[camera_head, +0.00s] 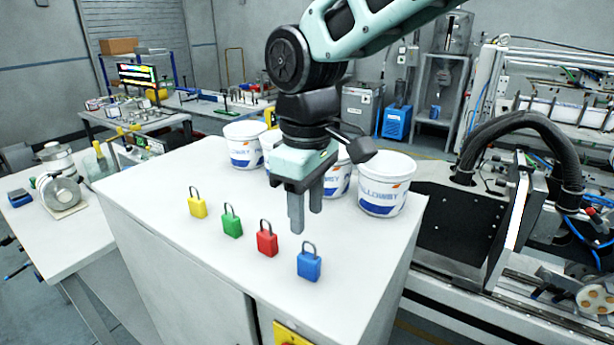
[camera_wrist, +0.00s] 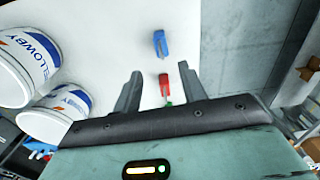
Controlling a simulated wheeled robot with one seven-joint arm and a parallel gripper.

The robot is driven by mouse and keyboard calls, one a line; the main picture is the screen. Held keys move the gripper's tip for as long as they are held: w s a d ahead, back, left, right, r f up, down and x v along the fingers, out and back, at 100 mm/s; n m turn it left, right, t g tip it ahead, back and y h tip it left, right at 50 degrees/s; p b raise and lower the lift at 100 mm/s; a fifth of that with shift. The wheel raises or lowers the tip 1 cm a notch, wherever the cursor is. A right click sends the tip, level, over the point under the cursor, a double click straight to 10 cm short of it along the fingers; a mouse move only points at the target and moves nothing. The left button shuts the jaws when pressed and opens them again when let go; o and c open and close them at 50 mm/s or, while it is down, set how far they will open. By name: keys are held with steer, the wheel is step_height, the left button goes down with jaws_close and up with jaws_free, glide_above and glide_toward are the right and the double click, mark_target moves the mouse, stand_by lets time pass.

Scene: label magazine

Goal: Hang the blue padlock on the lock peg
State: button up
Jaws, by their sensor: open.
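The blue padlock (camera_head: 309,264) stands upright on the white cabinet top, at the right end of a row of padlocks. Its shackle points up. In the wrist view the blue padlock (camera_wrist: 160,43) lies beyond the fingertips, near the top. My gripper (camera_head: 306,221) is open and empty, pointing down above the cabinet top, behind the row. In the wrist view its two fingers (camera_wrist: 161,85) are apart, with the red padlock (camera_wrist: 164,86) seen between them, below. I cannot make out the lock peg in either view.
Red (camera_head: 267,239), green (camera_head: 232,222) and yellow (camera_head: 198,203) padlocks stand left of the blue one. Several white buckets (camera_head: 384,186) stand along the back of the cabinet top (camera_head: 150,190), close behind my gripper. Machinery (camera_head: 440,225) stands to the right. The cabinet's front left top is clear.

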step_height(320, 180, up, 8)
steer(key=b, duration=0.1)
steer(key=shift+f, duration=0.15)
